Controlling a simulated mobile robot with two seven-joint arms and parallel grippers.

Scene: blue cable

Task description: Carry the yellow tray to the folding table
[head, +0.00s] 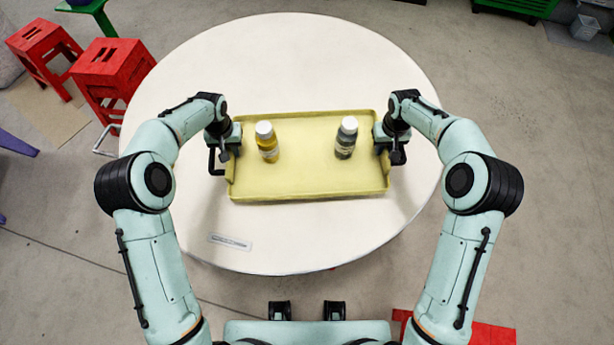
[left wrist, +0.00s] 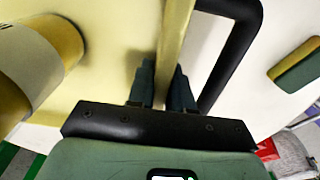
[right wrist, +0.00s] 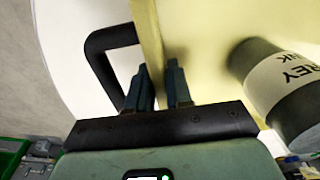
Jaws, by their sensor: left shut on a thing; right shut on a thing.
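The yellow tray (head: 300,190) is at the middle of a round white table (head: 290,245). I cannot tell whether it rests on the top or is slightly raised. A yellow bottle (head: 267,143) stands in its left half and a grey bottle (head: 346,138) in its right half, both with white caps. My left gripper (head: 224,151) is shut on the tray's left wall; its fingers (left wrist: 166,88) straddle the wall beside a black handle (left wrist: 235,50). My right gripper (head: 393,152) is shut on the right wall; its fingers (right wrist: 160,88) straddle it beside another black handle (right wrist: 97,60).
Red stools (head: 113,70) stand on the floor to the left of the table. A small label (head: 230,242) lies near the table's front left edge. The floor at right is open.

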